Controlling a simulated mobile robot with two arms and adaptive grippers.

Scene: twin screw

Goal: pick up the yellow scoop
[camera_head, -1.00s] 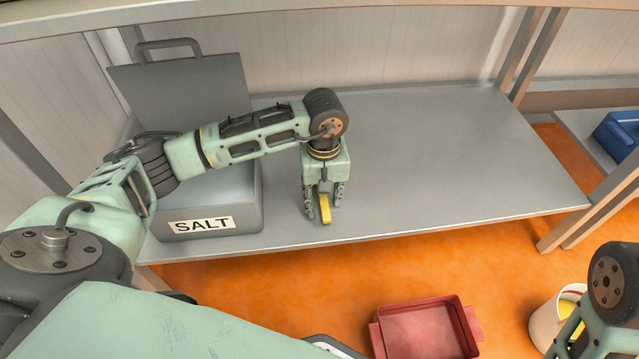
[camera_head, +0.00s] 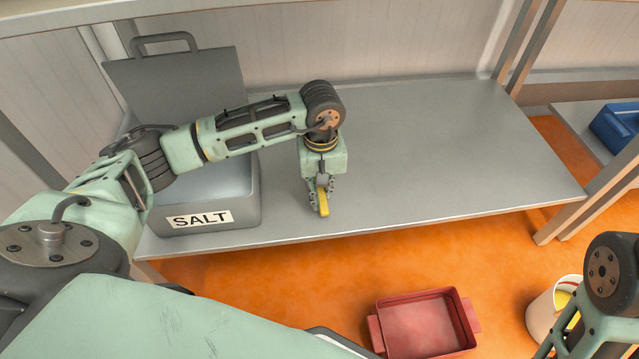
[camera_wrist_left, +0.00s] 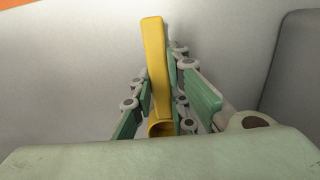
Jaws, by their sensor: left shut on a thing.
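The yellow scoop (camera_head: 323,202) is on or just above the grey shelf, to the right of the salt box; I cannot tell if it touches the shelf. My left gripper (camera_head: 319,196) points down and is shut on it. In the left wrist view the scoop (camera_wrist_left: 155,65) stands between the fingers of the left gripper (camera_wrist_left: 160,108), its handle reaching away and its hollow end close to the palm. My right arm shows at the lower right; its fingertips are not clearly seen.
A grey box marked SALT (camera_head: 215,200) with a raised lid stands left on the shelf (camera_head: 450,150). The shelf is clear to the right. A red tray (camera_head: 425,325) and a white bucket (camera_head: 543,318) are on the orange floor. A blue box (camera_head: 617,128) sits far right.

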